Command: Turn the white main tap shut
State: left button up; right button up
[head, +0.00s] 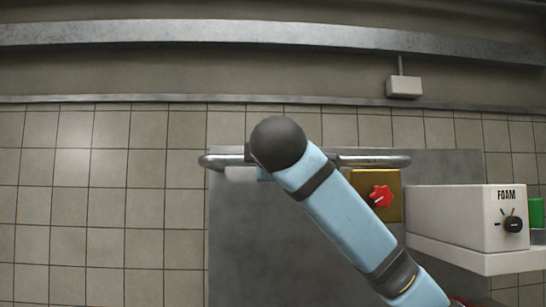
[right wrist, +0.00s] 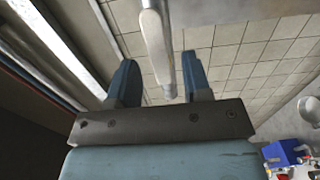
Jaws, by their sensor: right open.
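A long white bar with a rounded end (right wrist: 157,40), which looks like the lever of the white main tap, comes down from the top of the right wrist view. My right gripper (right wrist: 158,62) is open, with one blue finger on each side of this bar. I cannot tell whether either finger touches it. In the head view my right arm reaches up from the lower right and hides its gripper. A pale piece (head: 240,174) shows left of the arm's dark joint, below the pipe; most of it is hidden. My left gripper is in neither view.
A grey pipe (head: 372,161) crosses the metal panel (head: 240,260). A red knob (head: 381,196) sits on a brass plate right of my arm. A white FOAM box (head: 450,215) with a black dial stands further right. A blue box (right wrist: 283,153) shows at the wrist view's lower right.

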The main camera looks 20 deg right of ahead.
jog(key=b+v, duration=0.2)
jog(key=v, duration=0.9)
jog(key=shift+b, duration=0.35)
jog(key=shift+a, duration=0.1)
